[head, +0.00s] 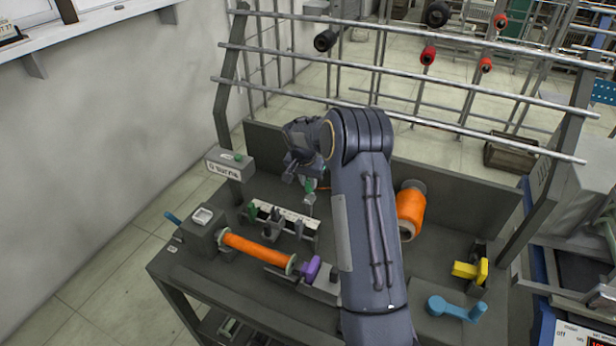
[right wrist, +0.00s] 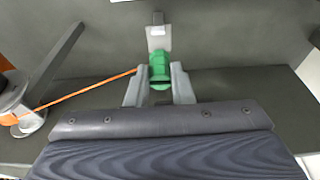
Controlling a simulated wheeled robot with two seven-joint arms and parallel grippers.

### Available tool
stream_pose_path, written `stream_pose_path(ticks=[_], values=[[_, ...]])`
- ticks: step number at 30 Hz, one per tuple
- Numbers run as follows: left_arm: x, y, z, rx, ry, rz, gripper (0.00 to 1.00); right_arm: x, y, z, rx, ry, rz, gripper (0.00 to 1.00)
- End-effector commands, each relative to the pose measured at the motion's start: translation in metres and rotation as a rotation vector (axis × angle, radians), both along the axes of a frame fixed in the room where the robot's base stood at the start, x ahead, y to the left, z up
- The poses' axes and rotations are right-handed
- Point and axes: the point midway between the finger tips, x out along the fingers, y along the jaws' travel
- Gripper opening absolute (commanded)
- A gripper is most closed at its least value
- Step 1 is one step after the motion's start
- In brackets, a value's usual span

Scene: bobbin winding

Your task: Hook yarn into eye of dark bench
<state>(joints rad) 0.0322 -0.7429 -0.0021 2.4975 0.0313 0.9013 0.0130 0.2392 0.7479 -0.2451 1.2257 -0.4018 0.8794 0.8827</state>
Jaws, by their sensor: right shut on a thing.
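My right gripper (head: 304,178) reaches over the dark bench (head: 260,303) towards its back panel. In the right wrist view its fingers (right wrist: 159,88) are shut on a green piece (right wrist: 160,67). The orange yarn (right wrist: 85,92) runs taut from the spool at left to this green piece. A pale grey upright bracket (right wrist: 158,38) stands just beyond the green piece, in line with it; I cannot tell whether they touch or whether the bracket is the eye. The orange yarn spool (head: 410,209) stands right of my arm. My left gripper is not in view.
An orange-wound bobbin (head: 256,249) with a purple knob (head: 311,269) lies at the bench's front left. A yellow part (head: 470,270) and a blue crank (head: 454,309) lie at right. Metal rails (head: 400,75) cross above the bench's back.

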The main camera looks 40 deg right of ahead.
Motion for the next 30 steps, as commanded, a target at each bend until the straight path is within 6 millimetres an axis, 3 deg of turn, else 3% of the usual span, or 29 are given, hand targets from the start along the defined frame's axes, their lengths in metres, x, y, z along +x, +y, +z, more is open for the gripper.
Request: stream_pose_path(ticks=[7,30], values=[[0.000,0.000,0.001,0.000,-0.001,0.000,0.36,0.000,0.000,0.002,-0.001,-0.003,0.000,0.02],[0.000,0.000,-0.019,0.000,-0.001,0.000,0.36,0.000,0.000,-0.022,0.000,-0.002,0.000,0.02]])
